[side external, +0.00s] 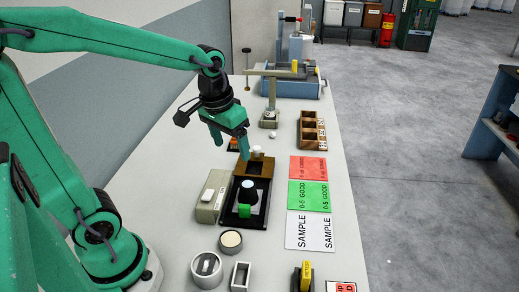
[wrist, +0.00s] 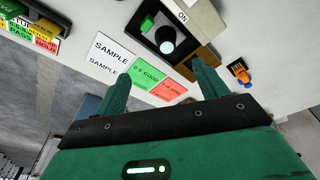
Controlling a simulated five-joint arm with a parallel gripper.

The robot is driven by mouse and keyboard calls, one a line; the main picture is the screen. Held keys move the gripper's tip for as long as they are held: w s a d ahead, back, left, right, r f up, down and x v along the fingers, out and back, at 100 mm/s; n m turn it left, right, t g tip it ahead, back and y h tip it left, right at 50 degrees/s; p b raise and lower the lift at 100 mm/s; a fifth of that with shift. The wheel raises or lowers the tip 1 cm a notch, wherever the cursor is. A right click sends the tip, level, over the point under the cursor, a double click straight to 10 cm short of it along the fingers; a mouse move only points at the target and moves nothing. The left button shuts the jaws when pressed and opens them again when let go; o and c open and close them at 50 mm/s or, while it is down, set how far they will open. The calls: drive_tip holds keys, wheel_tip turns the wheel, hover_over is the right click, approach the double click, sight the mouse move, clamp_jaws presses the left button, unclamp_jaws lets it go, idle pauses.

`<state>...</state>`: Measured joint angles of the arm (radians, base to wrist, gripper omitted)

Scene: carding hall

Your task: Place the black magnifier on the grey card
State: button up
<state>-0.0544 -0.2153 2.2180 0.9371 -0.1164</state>
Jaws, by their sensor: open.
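A black cylinder with a pale blue lens top, which looks like the black magnifier (side external: 249,196), stands on a black tray (side external: 232,213). It also shows in the wrist view (wrist: 164,34), beyond my fingertips. No card is plainly grey; the palest is the off-white card marked SAMPLE (side external: 310,233), flat on the bench right of the tray and bare. It also shows in the wrist view (wrist: 110,58). My gripper (side external: 231,147) is open and empty, above the bench and behind the magnifier, apart from it. Its two fingers show spread in the wrist view (wrist: 163,82).
A green block (side external: 245,211) sits beside the magnifier. Green (side external: 310,197) and red (side external: 308,168) cards lie behind the pale one. A beige box (side external: 211,197) flanks the tray. Round containers (side external: 206,268) stand in front; a wooden rack (side external: 308,130) stands behind.

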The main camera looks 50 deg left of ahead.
drive_tip(key=s+d+r+m+t, duration=0.1)
drive_tip(key=s+r+m+t, duration=0.1)
drive_tip(key=s, duration=0.7)
drive_tip(key=shift+s+d+r+t, duration=0.15)
drive_tip(key=shift+d+r+t, duration=0.2)
drive_tip(key=shift+r+t, duration=0.3)
